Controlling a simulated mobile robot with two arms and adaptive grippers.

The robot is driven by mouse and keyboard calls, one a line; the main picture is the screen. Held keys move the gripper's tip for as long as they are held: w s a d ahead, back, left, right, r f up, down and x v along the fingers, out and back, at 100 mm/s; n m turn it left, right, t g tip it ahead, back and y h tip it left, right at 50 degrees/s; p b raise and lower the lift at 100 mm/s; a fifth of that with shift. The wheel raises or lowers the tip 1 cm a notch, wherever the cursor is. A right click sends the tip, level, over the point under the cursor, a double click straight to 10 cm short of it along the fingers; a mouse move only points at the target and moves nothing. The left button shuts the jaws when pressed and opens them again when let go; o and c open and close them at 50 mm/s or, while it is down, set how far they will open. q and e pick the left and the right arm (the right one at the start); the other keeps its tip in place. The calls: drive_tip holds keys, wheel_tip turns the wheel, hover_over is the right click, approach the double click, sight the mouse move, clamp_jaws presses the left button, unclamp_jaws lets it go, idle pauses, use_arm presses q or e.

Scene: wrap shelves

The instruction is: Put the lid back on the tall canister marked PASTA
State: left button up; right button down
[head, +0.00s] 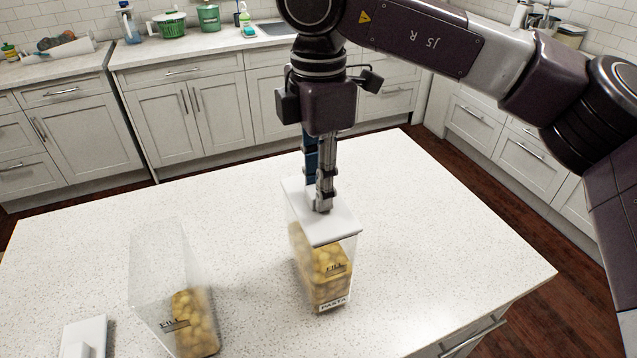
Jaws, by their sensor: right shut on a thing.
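The canister marked PASTA (325,268) stands upright on the white speckled island, clear-walled with yellow contents. A white lid (334,229) sits at its top; from this angle I cannot tell whether it is fully seated. My right gripper (322,205) points straight down over the lid and is shut on the lid's handle, which its fingers mostly hide. My left gripper is not in view.
A second clear canister (165,270) with yellow contents stands open at the left. A white lid (84,338) lies on the island (430,220) at the lower left. The island's right side and back are clear.

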drive_tip(key=shift+f+b, duration=0.25)
drive_tip(key=shift+b, duration=0.2)
idle(0.3)
drive_tip(key=c, duration=1.5)
unclamp_jaws()
drive_tip(key=shift+c, duration=0.2)
drive_tip(key=shift+o, duration=0.7)
drive_tip(key=o, duration=0.4)
drive_tip(key=shift+r, duration=0.15)
drive_tip(key=shift+r+p, duration=2.05)
drive_tip(key=shift+r, duration=1.4)
